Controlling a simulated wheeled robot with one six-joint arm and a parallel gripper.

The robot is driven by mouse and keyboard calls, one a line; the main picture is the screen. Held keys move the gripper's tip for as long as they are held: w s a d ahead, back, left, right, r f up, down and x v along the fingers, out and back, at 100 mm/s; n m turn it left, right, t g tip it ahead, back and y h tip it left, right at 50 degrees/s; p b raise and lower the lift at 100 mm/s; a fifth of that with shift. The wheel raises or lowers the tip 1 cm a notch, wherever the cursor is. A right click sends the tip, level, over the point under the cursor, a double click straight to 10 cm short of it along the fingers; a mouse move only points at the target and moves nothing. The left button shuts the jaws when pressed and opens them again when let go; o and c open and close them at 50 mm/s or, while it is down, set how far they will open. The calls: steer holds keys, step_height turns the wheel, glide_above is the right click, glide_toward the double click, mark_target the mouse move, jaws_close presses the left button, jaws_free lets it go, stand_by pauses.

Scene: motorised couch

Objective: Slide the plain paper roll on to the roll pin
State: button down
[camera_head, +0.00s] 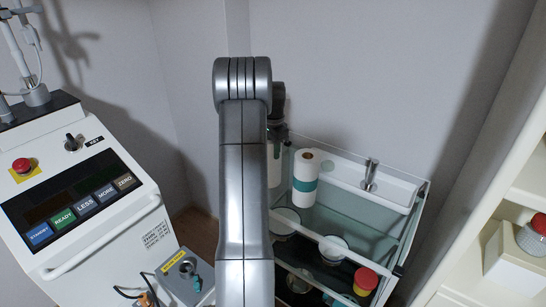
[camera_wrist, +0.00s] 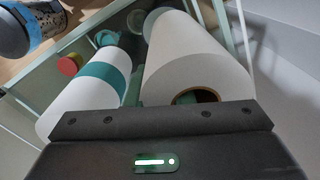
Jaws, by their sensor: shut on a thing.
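The plain paper roll (camera_wrist: 185,50) is white with a brown core and stands out in the wrist view, right up against my gripper (camera_wrist: 165,120). In the head view, a narrow strip of the plain roll (camera_head: 274,165) shows behind my arm, under my gripper (camera_head: 279,138). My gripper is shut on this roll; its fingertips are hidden. The roll pin (camera_head: 370,175) is a short metal post on the white top shelf, to the right of my gripper and bare. A second roll with a teal band (camera_head: 305,172) stands between them; it also shows in the wrist view (camera_wrist: 62,112).
The glass-sided trolley (camera_head: 403,245) has lower shelves with several round containers and a red-and-yellow item (camera_head: 365,281). A control console (camera_head: 85,200) stands at left, a cream shelf unit (camera_head: 500,170) at right. The white shelf is clear around the pin.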

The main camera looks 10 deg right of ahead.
steer(key=r, duration=0.8)
steer(key=shift+d, duration=0.2)
steer(key=s+d+r+m+p, duration=0.2)
steer(key=s+d+r+p, duration=0.1)
steer(key=d, duration=0.9)
steer(key=s+d+r+m+p, duration=0.2)
steer(key=s+d+r+p, duration=0.1)
steer(key=d, duration=0.9)
steer(key=s+d+r+m+p, duration=0.2)
steer(key=s+d+r+p, duration=0.1)
steer(key=d, duration=0.9)
steer(key=shift+r+m, duration=0.3)
steer(key=shift+r, duration=0.3)
steer(key=shift+f, duration=0.1)
step_height(320, 180, down, 6)
steer(key=shift+r+b, duration=0.15)
steer(key=shift+b, duration=1.05)
steer(key=shift+p, duration=1.3)
